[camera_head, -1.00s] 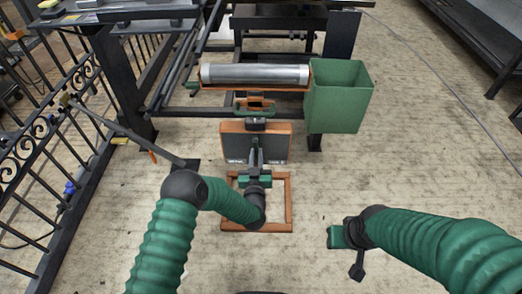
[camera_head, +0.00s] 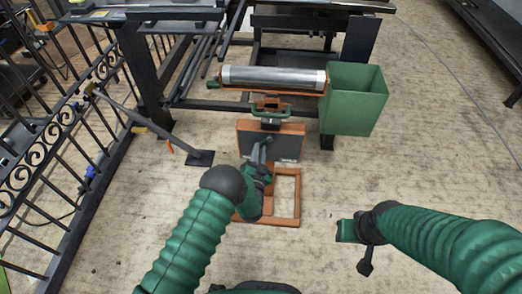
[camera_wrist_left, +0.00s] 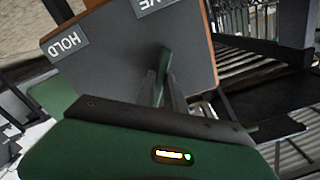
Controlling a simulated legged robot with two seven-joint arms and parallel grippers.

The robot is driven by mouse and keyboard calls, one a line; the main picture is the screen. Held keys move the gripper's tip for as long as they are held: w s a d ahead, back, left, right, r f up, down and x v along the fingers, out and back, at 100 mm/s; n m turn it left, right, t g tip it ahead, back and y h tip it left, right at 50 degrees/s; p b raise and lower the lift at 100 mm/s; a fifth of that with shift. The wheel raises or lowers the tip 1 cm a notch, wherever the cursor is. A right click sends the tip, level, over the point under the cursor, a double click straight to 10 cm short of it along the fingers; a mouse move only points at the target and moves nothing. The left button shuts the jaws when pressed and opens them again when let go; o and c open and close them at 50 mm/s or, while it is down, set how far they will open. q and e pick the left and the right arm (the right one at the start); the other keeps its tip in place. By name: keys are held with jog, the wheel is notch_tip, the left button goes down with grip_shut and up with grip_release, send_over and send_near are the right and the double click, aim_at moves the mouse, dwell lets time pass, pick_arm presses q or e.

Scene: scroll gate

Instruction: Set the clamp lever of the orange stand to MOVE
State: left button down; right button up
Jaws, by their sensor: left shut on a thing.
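The orange stand has a dark panel with an orange edge (camera_head: 288,140) above an orange floor frame (camera_head: 298,200). In the left wrist view the panel (camera_wrist_left: 120,60) carries a HOLD label (camera_wrist_left: 68,47) at left and a second label ending in "VE" (camera_wrist_left: 157,6), cut off by the top edge. My left gripper (camera_head: 264,150) is at the panel's front, left of its middle. Its fingers (camera_wrist_left: 166,80) are shut on the clamp lever, of which a green part (camera_wrist_left: 164,65) shows; the fingers hide the rest. My right gripper (camera_head: 349,231) hangs over the floor at right, away from the stand.
A metal roller (camera_head: 272,77) lies in an orange cradle above the stand. A green bin (camera_head: 356,100) is to its right. An iron railing (camera_head: 75,150) and a slanted bar with a foot plate (camera_head: 200,158) are at left. The floor at right is open.

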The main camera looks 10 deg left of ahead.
pick_arm(q)
jog(key=shift+s+f, duration=0.1)
jog(key=shift+f, duration=0.05)
jog(key=c, duration=1.4)
grip_release()
jog(key=s+p, duration=0.6)
jog(key=s, duration=1)
jog(key=shift+s, duration=0.35)
